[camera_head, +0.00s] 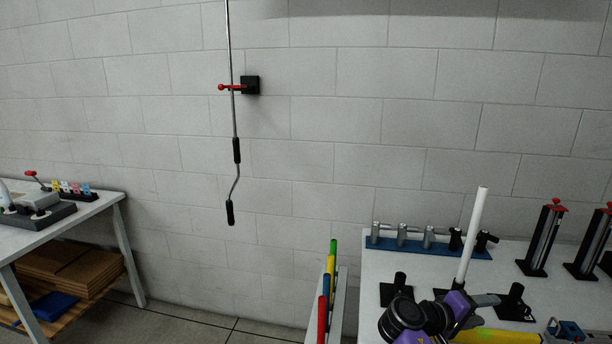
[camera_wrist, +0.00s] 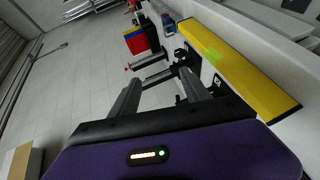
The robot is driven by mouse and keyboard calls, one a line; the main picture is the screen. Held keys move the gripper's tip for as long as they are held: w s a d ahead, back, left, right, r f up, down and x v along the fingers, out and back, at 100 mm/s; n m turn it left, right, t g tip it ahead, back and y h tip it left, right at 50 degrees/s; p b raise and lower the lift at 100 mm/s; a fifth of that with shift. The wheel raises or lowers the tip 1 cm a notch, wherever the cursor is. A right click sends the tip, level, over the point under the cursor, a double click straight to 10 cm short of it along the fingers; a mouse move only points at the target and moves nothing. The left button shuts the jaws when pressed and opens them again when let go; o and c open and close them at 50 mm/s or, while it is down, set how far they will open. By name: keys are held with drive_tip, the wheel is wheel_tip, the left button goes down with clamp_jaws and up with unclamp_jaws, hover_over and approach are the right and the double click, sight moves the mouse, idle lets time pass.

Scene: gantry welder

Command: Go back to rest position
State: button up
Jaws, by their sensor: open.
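My gripper (camera_wrist: 160,78) shows in the wrist view with its two dark fingers spread apart and nothing between them. In the head view my purple and black arm end (camera_head: 435,318) is low at the right, over the front of the white table (camera_head: 385,270). A white upright rod (camera_head: 472,235) rises right behind it; I cannot tell whether they touch.
Black stands with red tops (camera_head: 541,240) and a blue rack of grey fittings (camera_head: 430,246) stand on the table. A narrow rack of coloured tubes (camera_head: 328,285) is left of it. A crank rod (camera_head: 235,130) hangs on the wall. Another table (camera_head: 85,215) stands far left, with open floor between.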

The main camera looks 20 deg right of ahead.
drive_tip(key=w+a+f+n+t+y, duration=0.2)
drive_tip(key=w+a+t+y, duration=0.1)
drive_tip(key=w+a+t, duration=0.4)
drive_tip(key=s+a+f+n+t+y+b, duration=0.1)
drive_tip(key=s+a+f+t+y, duration=0.2)
drive_tip(key=a, duration=0.5)
drive_tip(key=s+a+f+n+t+y+b, duration=0.1)
drive_tip(key=s+a+f+t+y+b, duration=0.2)
drive_tip(key=a, duration=0.5)
drive_tip(key=s+a+m+t+y+b, duration=0.1)
drive_tip(key=s+a+t+y, duration=0.15)
drive_tip(key=s+a, duration=0.45)
drive_tip(key=s+a+t+y+b, duration=0.1)
drive_tip(key=s+a+t+y, duration=0.15)
drive_tip(key=s+a, duration=0.45)
drive_tip(key=s+a+g+y+b, duration=0.1)
drive_tip(key=s+b, duration=0.3)
drive_tip(key=s, duration=1.7)
drive_tip(key=shift+s+a+m+g, duration=0.15)
drive_tip(key=shift+s+m+g, duration=0.2)
drive_tip(key=shift+g, duration=0.25)
